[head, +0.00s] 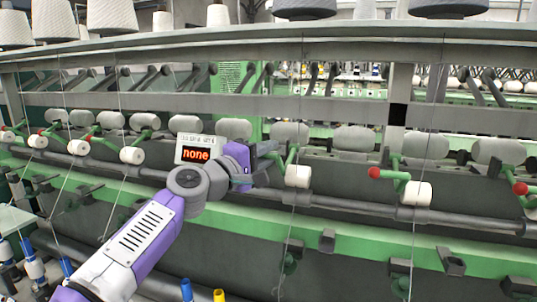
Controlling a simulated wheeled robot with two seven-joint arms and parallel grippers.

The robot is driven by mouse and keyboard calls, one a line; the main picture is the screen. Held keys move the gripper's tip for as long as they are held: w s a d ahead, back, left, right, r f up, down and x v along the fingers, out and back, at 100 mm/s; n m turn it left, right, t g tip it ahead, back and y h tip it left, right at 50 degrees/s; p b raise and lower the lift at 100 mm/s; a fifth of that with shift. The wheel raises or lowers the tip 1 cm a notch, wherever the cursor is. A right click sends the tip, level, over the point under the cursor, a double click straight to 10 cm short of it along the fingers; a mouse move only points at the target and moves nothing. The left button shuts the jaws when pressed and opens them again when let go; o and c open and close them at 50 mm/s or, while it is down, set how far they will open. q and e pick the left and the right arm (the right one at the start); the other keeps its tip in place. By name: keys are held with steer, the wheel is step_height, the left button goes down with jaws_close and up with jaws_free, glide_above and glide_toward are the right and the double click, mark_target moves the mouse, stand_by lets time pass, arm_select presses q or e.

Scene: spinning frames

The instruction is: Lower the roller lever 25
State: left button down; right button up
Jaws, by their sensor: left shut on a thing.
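A green roller lever (291,158) with a white roller (297,176) is on the machine's dark rail near the middle of the head view. No number can be read on it, so I cannot confirm that it is 25. My left gripper (266,153) is at its left side, with the jaws shut on the lever's handle end. The gripper hides that end, and no red knob shows there. My right gripper is not in view.
A neighbouring lever with a red knob (374,173) and white roller (417,193) is to the right. Several similar levers stand to the left. A small display (196,154) reading "none" shows above my left wrist. Grey bobbins (354,139) line the rail behind. Thin threads run down in front.

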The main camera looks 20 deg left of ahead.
arm_select(q)
steer(key=shift+s+f, duration=0.1)
steer(key=shift+f, duration=0.15)
stand_by(0.3)
steer(key=c, duration=1.1)
jaws_free()
steer(key=shift+s, duration=0.1)
steer(key=b+v, duration=0.2)
steer(key=v, duration=0.5)
steer(key=shift+s, duration=0.2)
